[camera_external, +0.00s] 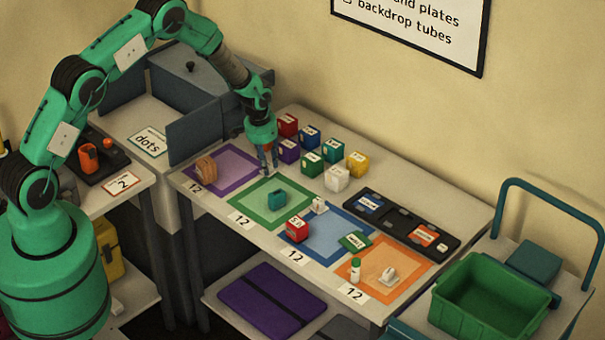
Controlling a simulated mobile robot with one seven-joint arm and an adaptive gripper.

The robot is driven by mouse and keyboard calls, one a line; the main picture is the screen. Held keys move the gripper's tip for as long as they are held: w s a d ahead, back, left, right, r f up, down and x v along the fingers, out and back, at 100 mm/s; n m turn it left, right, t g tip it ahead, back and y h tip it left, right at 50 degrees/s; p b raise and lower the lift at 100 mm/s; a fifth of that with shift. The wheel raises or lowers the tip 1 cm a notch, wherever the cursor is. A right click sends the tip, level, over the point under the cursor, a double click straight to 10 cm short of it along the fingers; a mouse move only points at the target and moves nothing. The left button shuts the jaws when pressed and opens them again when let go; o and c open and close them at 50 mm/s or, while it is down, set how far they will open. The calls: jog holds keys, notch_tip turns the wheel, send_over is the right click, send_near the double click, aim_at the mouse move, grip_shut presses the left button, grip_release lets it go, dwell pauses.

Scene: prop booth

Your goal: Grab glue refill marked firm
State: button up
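No label reading "firm" is legible in the external view, so I cannot tell which thing is the glue refill. A black tray (393,234) at the right of the table holds a blue labelled piece (369,203), a dark piece and an orange labelled piece (424,236); their print is too small to read. A white stick with a green cap (355,269) stands on the orange mat (376,256). My gripper (268,168) points down above the table, behind the green mat (270,218). Its fingers look apart with nothing between them.
Several coloured boxes (311,163) stand close right of my gripper. A purple mat (228,166) and a blue mat (323,248) hold small items, including a red box (297,229). A grey partition (197,131) rises at left. A green bin (490,297) sits on the cart at right.

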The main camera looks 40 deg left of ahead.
aim_at(272, 164)
grip_shut()
jog(key=shift+r, duration=0.8)
notch_tip(272, 164, up, 2)
jog(key=shift+r, duration=0.1)
jog(key=s, duration=1)
jog(key=s+r, duration=0.1)
jog(key=s, duration=0.5)
jog(key=shift+r, duration=0.1)
